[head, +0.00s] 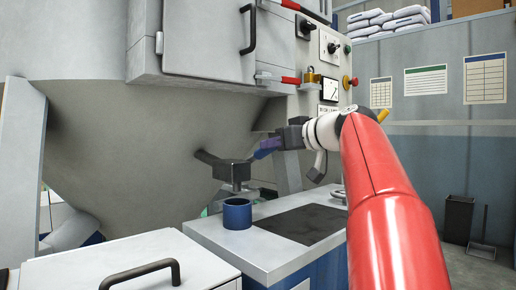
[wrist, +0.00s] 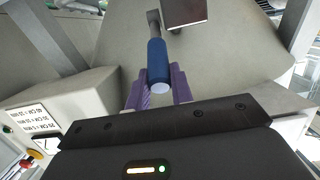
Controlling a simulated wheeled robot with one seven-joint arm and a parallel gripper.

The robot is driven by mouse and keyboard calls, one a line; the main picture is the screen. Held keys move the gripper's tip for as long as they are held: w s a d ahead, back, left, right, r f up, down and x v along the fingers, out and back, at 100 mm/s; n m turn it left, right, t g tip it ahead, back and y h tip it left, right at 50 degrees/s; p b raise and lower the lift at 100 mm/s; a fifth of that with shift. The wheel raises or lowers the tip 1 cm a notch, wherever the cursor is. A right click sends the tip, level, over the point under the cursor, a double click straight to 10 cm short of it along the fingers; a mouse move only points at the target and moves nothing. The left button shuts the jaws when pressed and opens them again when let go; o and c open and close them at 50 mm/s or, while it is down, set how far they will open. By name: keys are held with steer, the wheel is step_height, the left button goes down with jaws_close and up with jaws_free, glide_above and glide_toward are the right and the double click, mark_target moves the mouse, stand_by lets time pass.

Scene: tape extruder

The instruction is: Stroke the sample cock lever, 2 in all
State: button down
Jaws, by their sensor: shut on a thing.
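The sample cock (head: 235,173) is a dark block with a short spout at the end of a pipe low on the grey hopper; its block also shows in the wrist view (wrist: 186,12). Its lever has a blue cylindrical grip (wrist: 157,58) on a grey stem. My gripper (wrist: 158,82) has its purple fingers on either side of the blue grip and is shut on it. In the head view my gripper (head: 266,148) is just right of the cock, and its fingers largely hide the lever.
A blue cup (head: 237,214) stands below the cock on a grey bench (head: 205,231) with a dark mat (head: 305,223). A control panel (head: 331,60) with knobs and a padlock is behind my arm. A light cabinet lid with a black handle (head: 140,272) is in front.

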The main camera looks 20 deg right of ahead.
steer(key=shift+f, duration=0.1)
steer(key=f+b, duration=0.2)
steer(key=b, duration=0.1)
steer(key=shift+s+d+f, duration=0.15)
steer(key=shift+s+f, duration=0.15)
steer(key=shift+s, duration=0.1)
steer(key=shift+r+p, duration=0.45)
steer(key=r+p, duration=0.1)
steer(key=w+r+p, duration=0.1)
steer(key=r+p, duration=0.1)
steer(key=shift+w+a, duration=0.15)
steer(key=shift+a, duration=0.1)
steer(key=shift+w+a+r+p, duration=0.15)
steer(key=shift+w+r+p, duration=0.15)
steer(key=shift+r+p, duration=0.05)
